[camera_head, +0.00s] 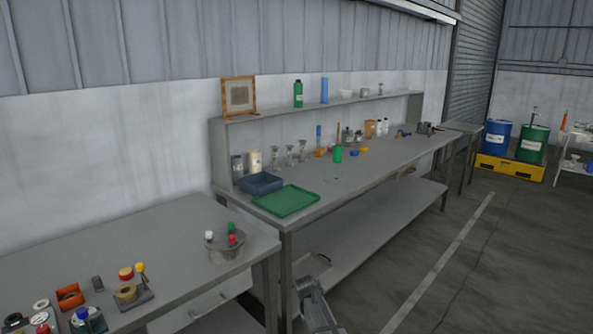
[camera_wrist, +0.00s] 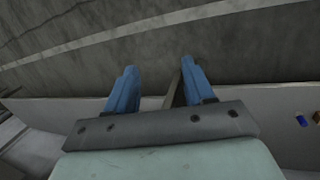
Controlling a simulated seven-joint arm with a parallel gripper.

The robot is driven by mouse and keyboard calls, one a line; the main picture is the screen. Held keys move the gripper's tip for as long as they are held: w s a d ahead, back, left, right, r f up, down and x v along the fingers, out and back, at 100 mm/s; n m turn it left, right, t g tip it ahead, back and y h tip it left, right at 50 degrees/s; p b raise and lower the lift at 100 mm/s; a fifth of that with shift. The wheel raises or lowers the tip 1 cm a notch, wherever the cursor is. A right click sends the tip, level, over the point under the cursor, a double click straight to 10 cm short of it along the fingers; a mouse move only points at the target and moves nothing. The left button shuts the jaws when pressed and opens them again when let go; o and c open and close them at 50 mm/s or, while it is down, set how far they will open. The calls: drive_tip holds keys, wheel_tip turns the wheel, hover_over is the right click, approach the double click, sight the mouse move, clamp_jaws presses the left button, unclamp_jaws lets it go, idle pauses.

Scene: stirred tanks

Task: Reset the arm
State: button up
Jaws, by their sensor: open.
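My gripper (camera_wrist: 157,85) shows in the wrist view with its two blue fingers spread apart. It is open, and nothing sits between the fingers. Behind the fingers are the grey floor and the edge of a grey surface. In the head view, a grey part of my arm shows at the bottom centre, beside the benches; the gripper's fingers cannot be made out there.
A long grey workbench (camera_head: 375,172) holds a green tray (camera_head: 286,201), a blue bin (camera_head: 260,183) and several bottles. A nearer table (camera_head: 150,235) carries a round pot (camera_head: 228,248) and small items. Drums (camera_head: 532,143) stand far right. The right floor (camera_head: 480,270) is clear.

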drive_tip(key=s+d+f+m+g, duration=0.2)
drive_tip(key=s+f, duration=0.5)
drive_tip(key=s, duration=0.7)
drive_tip(key=s+d+f+m+g+y, duration=0.1)
drive_tip(key=s+f, duration=0.6)
drive_tip(key=s, duration=0.7)
drive_tip(key=s+d+f+m+g+y, duration=0.1)
drive_tip(key=s+d+f, duration=0.4)
drive_tip(key=s, duration=0.8)
drive_tip(key=shift+s+d+f+m+g, duration=0.3)
drive_tip(key=shift+s+f+m+g, duration=0.1)
drive_tip(key=shift+f+m+g, duration=0.65)
drive_tip(key=shift+o, duration=0.5)
drive_tip(key=s+m+g+y, duration=0.1)
drive_tip(key=s+m+g, duration=0.1)
drive_tip(key=s, duration=1.1)
drive_tip(key=shift+s, duration=0.35)
drive_tip(key=shift+d+f, duration=0.1)
drive_tip(key=shift+w, duration=0.1)
